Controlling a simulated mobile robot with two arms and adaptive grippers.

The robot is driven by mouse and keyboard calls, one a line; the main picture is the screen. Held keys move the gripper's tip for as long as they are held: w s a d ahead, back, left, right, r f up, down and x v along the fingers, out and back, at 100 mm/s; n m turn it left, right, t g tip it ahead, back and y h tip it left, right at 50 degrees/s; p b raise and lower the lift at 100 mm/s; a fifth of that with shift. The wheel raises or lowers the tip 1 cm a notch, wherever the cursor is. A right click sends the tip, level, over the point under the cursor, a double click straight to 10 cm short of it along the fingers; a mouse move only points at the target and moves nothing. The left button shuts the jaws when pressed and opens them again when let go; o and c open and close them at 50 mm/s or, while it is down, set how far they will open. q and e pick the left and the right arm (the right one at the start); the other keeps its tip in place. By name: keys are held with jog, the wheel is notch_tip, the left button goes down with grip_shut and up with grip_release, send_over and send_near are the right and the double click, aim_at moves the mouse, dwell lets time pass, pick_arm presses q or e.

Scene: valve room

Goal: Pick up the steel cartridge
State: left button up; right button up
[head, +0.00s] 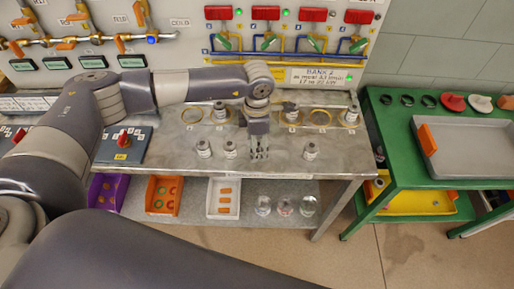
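Several small grey metallic cylinders with pale labels stand upright on the steel bench (330,175). In the front row are a left cylinder (204,148), a second cylinder (231,149) and a right cylinder (310,150). Others stand at the back, including a back-left cylinder (220,112) and a back-right cylinder (351,114). The labels are too small to tell which is the steel cartridge. My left gripper (259,153) points down over the bench between the second and right front cylinders, apart from both. Its finger opening is too small to judge. My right gripper is out of view.
Yellow rings (192,115) lie along the bench's back. A blue box (122,146) stands left. Below are an orange bin (163,195), a white bin (223,198) and clear jars (285,206). A green table (400,180) stands right.

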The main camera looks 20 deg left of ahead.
pick_arm(q)
jog(key=shift+f, duration=1.5)
grip_shut()
jog(key=shift+r, duration=0.1)
